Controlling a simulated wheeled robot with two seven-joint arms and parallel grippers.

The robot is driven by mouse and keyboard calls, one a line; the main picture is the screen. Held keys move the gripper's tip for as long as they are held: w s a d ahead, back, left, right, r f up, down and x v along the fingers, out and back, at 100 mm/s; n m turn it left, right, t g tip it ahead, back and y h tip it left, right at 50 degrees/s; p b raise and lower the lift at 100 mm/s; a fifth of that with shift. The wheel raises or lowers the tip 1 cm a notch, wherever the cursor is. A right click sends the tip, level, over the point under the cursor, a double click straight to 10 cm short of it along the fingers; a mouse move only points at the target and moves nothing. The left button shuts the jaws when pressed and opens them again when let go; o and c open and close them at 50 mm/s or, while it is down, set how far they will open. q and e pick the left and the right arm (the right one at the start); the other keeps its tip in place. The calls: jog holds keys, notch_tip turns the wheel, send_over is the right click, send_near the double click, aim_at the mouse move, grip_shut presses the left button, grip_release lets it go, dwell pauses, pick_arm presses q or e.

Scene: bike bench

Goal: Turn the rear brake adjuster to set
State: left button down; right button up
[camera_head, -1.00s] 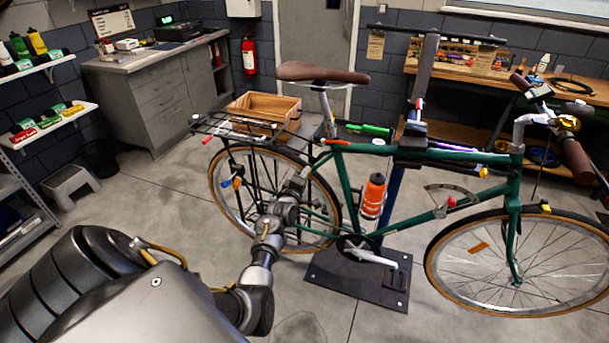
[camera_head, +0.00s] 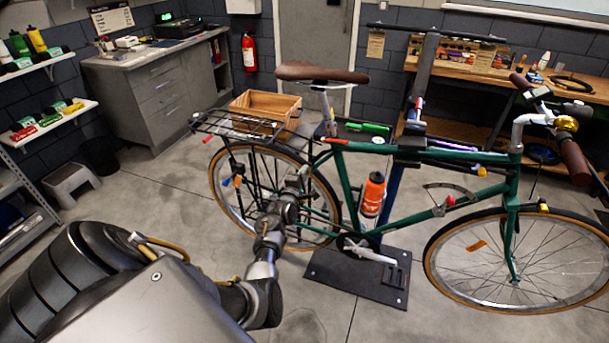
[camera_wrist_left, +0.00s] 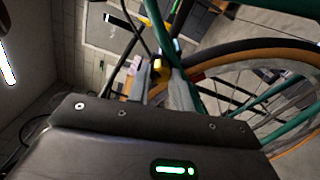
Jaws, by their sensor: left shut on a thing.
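The green bike (camera_head: 345,185) stands upright in a work stand, its rear wheel on the left. My left gripper (camera_head: 302,176) is low beside the rear wheel, near the frame's rear stays. In the left wrist view, a small yellow part, apparently the rear brake adjuster (camera_wrist_left: 162,69), sits between the fingertips of my left gripper (camera_wrist_left: 160,75), next to a green frame tube. The gripper is shut on it. In the head view the adjuster is hidden behind my gripper and wrist. Its setting cannot be read. My right gripper is not in view.
The rear rack (camera_head: 240,125) overhangs the rear wheel (camera_head: 222,195) above my left wrist. An orange bottle (camera_head: 373,194) sits on the frame. The stand's dark base plate (camera_head: 335,278) lies on the floor.

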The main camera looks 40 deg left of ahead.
pick_arm(q)
jog(key=c, duration=1.3)
grip_release()
jog(key=shift+o, duration=0.2)
jog(key=b+v, duration=0.1)
jog(key=v, duration=0.9)
jog(key=shift+s+d, duration=0.25)
jog(key=shift+s, duration=0.1)
